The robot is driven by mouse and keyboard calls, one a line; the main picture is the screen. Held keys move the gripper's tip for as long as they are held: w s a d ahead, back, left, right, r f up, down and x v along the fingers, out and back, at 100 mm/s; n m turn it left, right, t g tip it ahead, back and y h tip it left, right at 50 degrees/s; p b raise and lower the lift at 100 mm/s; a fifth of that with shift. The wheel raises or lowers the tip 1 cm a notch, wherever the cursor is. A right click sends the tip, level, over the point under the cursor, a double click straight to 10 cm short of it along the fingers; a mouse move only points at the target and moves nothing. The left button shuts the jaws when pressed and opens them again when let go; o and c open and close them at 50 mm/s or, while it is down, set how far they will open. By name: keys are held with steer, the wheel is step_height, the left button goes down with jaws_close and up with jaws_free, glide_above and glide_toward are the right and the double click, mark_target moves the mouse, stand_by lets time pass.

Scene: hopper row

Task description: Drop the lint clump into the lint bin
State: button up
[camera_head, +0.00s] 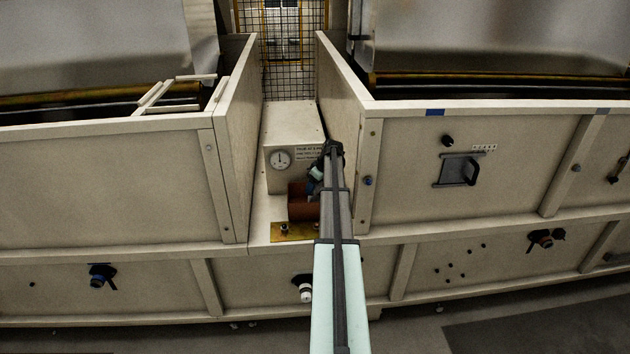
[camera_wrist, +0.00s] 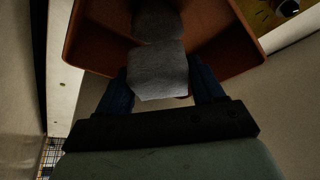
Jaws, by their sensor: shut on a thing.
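The lint clump (camera_wrist: 158,72) is a soft grey lump in the wrist view, between the two dark blue fingers of my gripper (camera_wrist: 161,82). My gripper is shut on it. The reddish-brown lint bin (camera_wrist: 85,35) lies behind the clump in that view, its open inside facing the camera, and the clump overlaps its opening. I cannot tell how far inside the clump is. In the head view the bin (camera_head: 300,208) stands in the gap between two machines, and my gripper (camera_head: 316,182) is right at it. The clump is too hidden there to make out.
Cream machine walls rise close on the left (camera_head: 238,130) and right (camera_head: 343,120), leaving a narrow gap. A mesh fence (camera_head: 282,60) closes the back.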

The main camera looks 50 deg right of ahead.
steer(key=shift+f, duration=0.15)
steer(key=o, duration=1.1)
steer(key=v, duration=0.7)
steer(key=shift+r, duration=0.3)
